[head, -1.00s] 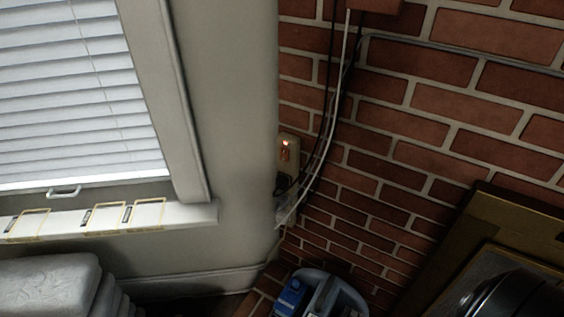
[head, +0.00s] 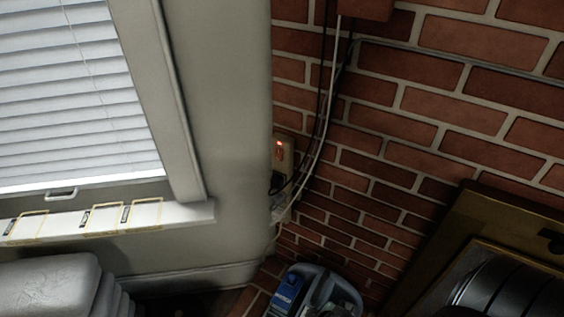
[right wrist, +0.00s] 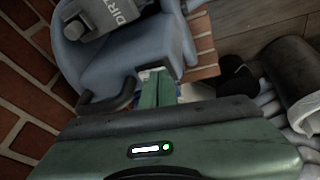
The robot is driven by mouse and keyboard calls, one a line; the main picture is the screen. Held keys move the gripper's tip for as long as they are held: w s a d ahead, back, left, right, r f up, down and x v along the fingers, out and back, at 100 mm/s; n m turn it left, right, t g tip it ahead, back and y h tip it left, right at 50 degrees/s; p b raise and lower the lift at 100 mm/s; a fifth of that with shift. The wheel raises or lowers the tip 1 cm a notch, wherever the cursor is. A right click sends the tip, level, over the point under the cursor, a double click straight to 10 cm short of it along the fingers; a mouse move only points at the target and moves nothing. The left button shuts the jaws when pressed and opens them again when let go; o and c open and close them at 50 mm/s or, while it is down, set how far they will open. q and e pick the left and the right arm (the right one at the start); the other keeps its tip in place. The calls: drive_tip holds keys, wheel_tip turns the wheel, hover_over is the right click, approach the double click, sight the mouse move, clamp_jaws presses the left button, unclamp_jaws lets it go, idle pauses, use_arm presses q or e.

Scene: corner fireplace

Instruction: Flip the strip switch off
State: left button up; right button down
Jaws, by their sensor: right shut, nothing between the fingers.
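The power strip (head: 283,160) is mounted upright in the corner, where the pale wall meets the brick. Its switch (head: 279,146) glows red near the strip's top end. Dark and white cables hang beside the strip, and a dark plug sits at its lower part. In the right wrist view my right gripper (right wrist: 157,87) is shut and empty, with its green fingers pointing toward a blue-grey appliance. The strip is not visible in that view. Neither gripper shows in the head view.
The blue-grey appliance (head: 318,291) stands on the floor below the strip; its "DIRT" label shows in the right wrist view (right wrist: 122,14). A brass-coloured fireplace frame (head: 440,240) is at right. A window sill (head: 150,214) and pale cushions (head: 50,285) are at left.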

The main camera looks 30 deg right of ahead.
drive_tip(key=w+d+r+n+t+p, duration=0.1)
drive_tip(key=w+d+r+n+t, duration=0.2)
drive_tip(key=w+r, duration=0.4)
drive_tip(key=w+d+r+n+t, duration=0.25)
drive_tip(key=w+d+r, duration=0.25)
drive_tip(key=r, duration=0.4)
drive_tip(key=w+r+n+t+y, duration=0.2)
drive_tip(key=r+n, duration=0.1)
drive_tip(key=r, duration=0.3)
drive_tip(key=w+a+r+n+t+y, duration=0.1)
drive_tip(key=w+r+n+t+y, duration=0.1)
drive_tip(key=r+n, duration=0.2)
drive_tip(key=w+r+n+t+y, duration=0.1)
drive_tip(key=r+n+t, duration=0.1)
drive_tip(key=r, duration=0.8)
drive_tip(key=shift+w+a+n+t+y+p, duration=0.3)
drive_tip(key=shift+w+n+t+y+p, duration=0.1)
drive_tip(key=shift+n, duration=0.45)
